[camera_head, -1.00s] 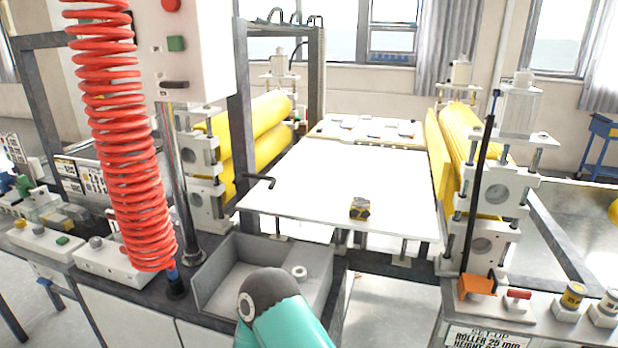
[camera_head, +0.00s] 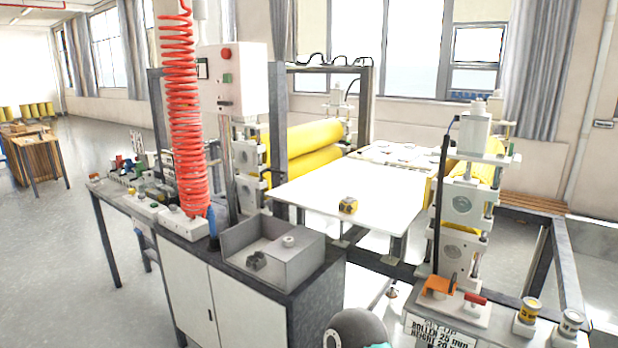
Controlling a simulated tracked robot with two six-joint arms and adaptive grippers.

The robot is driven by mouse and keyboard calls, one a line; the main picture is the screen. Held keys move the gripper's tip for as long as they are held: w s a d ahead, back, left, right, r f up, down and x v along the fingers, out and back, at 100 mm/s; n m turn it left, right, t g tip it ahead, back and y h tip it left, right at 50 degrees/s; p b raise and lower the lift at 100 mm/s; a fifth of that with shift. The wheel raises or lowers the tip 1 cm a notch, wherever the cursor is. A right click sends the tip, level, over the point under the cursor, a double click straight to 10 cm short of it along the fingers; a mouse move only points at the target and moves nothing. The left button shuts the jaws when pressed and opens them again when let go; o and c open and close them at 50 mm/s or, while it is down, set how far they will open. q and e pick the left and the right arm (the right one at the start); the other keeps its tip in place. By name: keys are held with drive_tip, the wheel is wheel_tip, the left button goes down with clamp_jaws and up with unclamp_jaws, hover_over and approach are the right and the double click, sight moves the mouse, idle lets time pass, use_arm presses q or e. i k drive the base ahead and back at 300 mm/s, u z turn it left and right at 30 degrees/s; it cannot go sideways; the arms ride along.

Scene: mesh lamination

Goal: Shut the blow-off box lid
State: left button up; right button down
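A grey open-topped box (camera_head: 307,257) stands on the dark bench top. It looks like the blow-off box, but I cannot make out a separate lid. Inside it are a small white ring-shaped piece (camera_head: 288,241) and a dark small object (camera_head: 256,261). A red coiled hose (camera_head: 187,120) hangs to its left, with a blue end (camera_head: 212,222) near the bench. Part of my arm, a dark round joint with a little teal, shows at the bottom edge. Neither of my grippers is in view.
The roller stand (camera_head: 465,205) rises at the right. A white cabinet (camera_head: 190,290) is under the bench. Open floor (camera_head: 60,260) lies to the left.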

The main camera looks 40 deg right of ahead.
sight(285, 174)
drive_tip(key=z, duration=0.25)
drive_tip(key=k, duration=0.25)
drive_tip(key=z, duration=0.45)
drive_tip(key=i, duration=1)
drive_tip(key=z, duration=0.05)
